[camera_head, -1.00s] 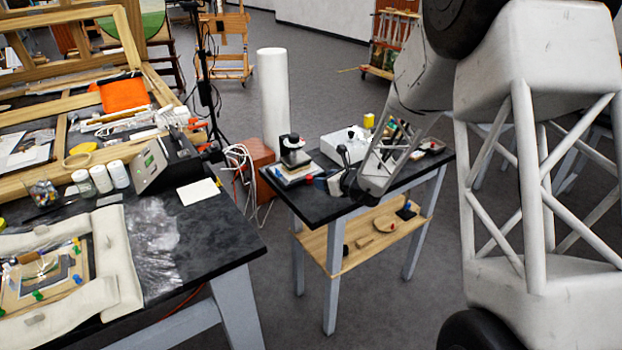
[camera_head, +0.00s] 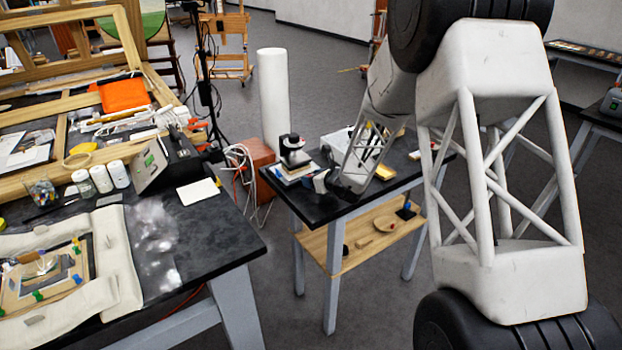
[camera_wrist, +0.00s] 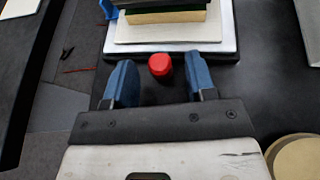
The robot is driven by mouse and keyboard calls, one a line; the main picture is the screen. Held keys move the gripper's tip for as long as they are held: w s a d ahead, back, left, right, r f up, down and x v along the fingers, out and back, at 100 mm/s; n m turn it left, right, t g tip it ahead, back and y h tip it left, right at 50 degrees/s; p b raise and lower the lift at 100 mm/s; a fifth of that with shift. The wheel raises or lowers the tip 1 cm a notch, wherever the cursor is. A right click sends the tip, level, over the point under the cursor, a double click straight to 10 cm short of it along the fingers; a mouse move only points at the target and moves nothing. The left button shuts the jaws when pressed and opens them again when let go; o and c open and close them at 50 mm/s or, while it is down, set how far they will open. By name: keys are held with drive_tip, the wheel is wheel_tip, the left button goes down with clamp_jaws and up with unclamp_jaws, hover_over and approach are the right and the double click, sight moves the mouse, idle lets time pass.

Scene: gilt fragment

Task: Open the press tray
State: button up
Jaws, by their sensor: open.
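The press (camera_head: 294,155) stands on the left part of the small dark table, a black upright device on a pale, layered base. In the wrist view its pale plates (camera_wrist: 215,45) show at the top, with a round red knob (camera_wrist: 159,65) at the front edge. My gripper (camera_wrist: 158,61) is open, its two blue fingers on either side of the knob with gaps showing. I cannot tell whether the knob is at fingertip height. In the head view my gripper (camera_head: 322,181) is small beside the press's right side, and the knob is not clear there.
The small dark table (camera_head: 315,208) has a wooden lower shelf (camera_head: 345,240) with small items. A round tan object (camera_wrist: 297,158) lies at lower right in the wrist view. The cluttered workbench (camera_head: 225,235) stands to the left, across a floor gap. Dark tabletop surrounds my fingers.

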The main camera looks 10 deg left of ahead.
drive_tip(key=shift+w+a+f, duration=0.15)
drive_tip(key=shift+w+a, duration=0.15)
drive_tip(key=shift+a, duration=0.15)
drive_tip(key=shift+c, duration=0.3)
clamp_jaws()
